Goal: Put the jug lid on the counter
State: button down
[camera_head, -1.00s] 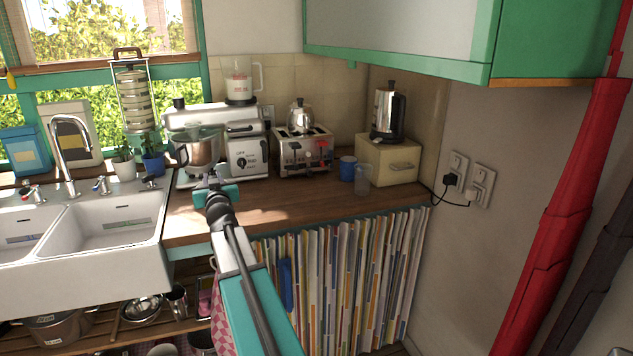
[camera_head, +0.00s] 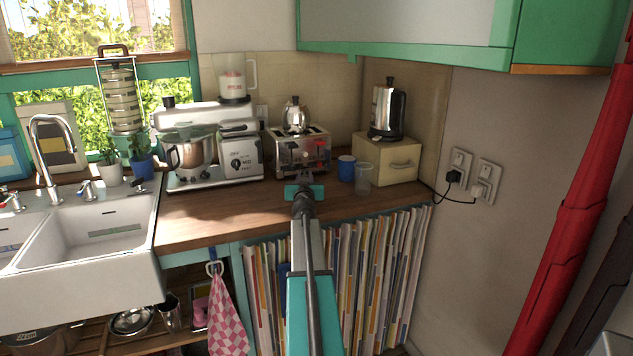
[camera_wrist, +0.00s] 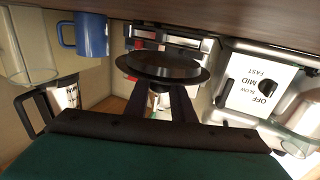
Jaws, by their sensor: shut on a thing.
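The jug lid (camera_wrist: 163,67) is a dark round disc with a wide rim. In the wrist view, which is upside down, it sits at the tips of the two dark fingers of my gripper (camera_wrist: 160,92), shut on it. In the head view my gripper (camera_head: 307,180) is over the front part of the wooden counter (camera_head: 222,214), before the toaster. The lid is too small and dark to make out there. In the wrist view the lid appears close to the counter top (camera_wrist: 215,22); I cannot tell whether they touch.
The toaster (camera_head: 297,155) stands behind my gripper, the mixer (camera_head: 240,158) to its left. A blue mug (camera_head: 346,168), a clear glass (camera_head: 363,180) and a cream bread box (camera_head: 388,160) stand to its right. Bare counter lies left, before the mixer, beside the sink (camera_head: 95,232).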

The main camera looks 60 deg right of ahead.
jog(key=shift+s+d+f+g, duration=0.15)
jog(key=shift+s+d+f, duration=0.1)
jog(key=shift+s+d, duration=0.45)
jog(key=shift+s+d+f+g, duration=0.15)
jog(key=shift+s+d+f, duration=0.2)
jog(key=shift+d, duration=0.5)
jog(key=shift+s+d+r+m, duration=0.1)
jog(key=shift+s+m, duration=0.15)
jog(key=shift+m, duration=0.05)
jog(key=shift+b, duration=0.3)
jog(key=shift+f+b, duration=1.5)
jog(key=shift+b, duration=0.15)
jog(key=shift+f+b, duration=0.25)
jog(key=shift+b, duration=0.05)
jog(key=c, duration=1.4)
grip_release()
jog(key=shift+c, duration=0.2)
jog(key=c, duration=0.4)
